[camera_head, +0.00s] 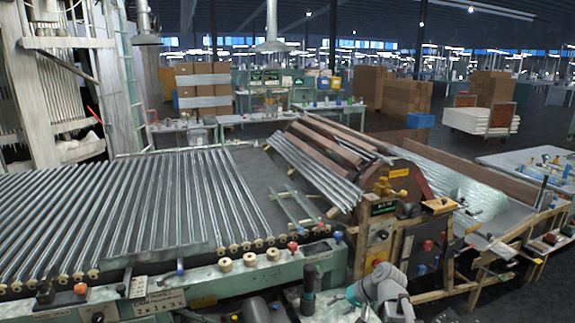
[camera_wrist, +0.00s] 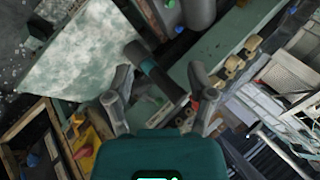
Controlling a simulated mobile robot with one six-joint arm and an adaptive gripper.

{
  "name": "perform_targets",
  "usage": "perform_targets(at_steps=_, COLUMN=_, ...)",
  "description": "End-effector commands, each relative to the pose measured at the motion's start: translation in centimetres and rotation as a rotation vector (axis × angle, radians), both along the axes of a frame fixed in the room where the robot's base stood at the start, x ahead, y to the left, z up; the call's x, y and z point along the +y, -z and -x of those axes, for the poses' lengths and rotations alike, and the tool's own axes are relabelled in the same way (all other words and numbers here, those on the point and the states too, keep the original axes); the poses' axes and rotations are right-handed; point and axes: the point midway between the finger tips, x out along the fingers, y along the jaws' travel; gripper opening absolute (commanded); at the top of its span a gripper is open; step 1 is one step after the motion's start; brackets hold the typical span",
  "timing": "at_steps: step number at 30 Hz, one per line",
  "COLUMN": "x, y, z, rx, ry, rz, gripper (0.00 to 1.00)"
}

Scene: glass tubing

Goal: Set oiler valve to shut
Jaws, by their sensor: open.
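A dark cylinder with a teal band (camera_head: 309,281) stands at the front edge of the green bench in the head view. In the wrist view the dark cylinder (camera_wrist: 153,70) lies across the gap between my fingertips; it may be the oiler valve, but no label confirms this. My gripper (camera_wrist: 159,72) is open, with one finger on each side of the cylinder in the picture. Contact and depth cannot be told. A small red part (camera_wrist: 195,104) shows beside the right finger. In the head view my gripper is hard to make out near the cylinder.
A green bench with several round wooden knobs (camera_head: 250,259) runs along the front left. A roller bed of glass tubes (camera_head: 120,215) lies behind it. A machine panel with a red knob (camera_head: 427,245) and wooden framing stands to the right.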

Motion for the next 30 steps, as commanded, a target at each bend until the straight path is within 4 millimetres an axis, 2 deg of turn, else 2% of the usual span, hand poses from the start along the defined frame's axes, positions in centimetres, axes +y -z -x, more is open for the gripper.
perform_targets(at_steps=1, x=0.4, y=0.5, z=1.5, rx=0.026, ry=-0.020, rz=0.056, gripper=0.71)
perform_targets(at_steps=9, x=-0.3, y=2.9, z=6.9, rx=0.155, ry=-0.082, rz=0.376, gripper=0.71)
perform_targets(at_steps=15, x=-1.5, y=3.3, z=9.8, rx=0.218, ry=-0.101, rz=0.566, gripper=0.71)
perform_targets(at_steps=21, x=-2.0, y=3.3, z=10.8, rx=0.242, ry=-0.103, rz=0.649, gripper=0.71)
perform_targets(at_steps=30, x=-2.1, y=3.3, z=10.8, rx=0.243, ry=-0.102, rz=0.655, gripper=0.71)
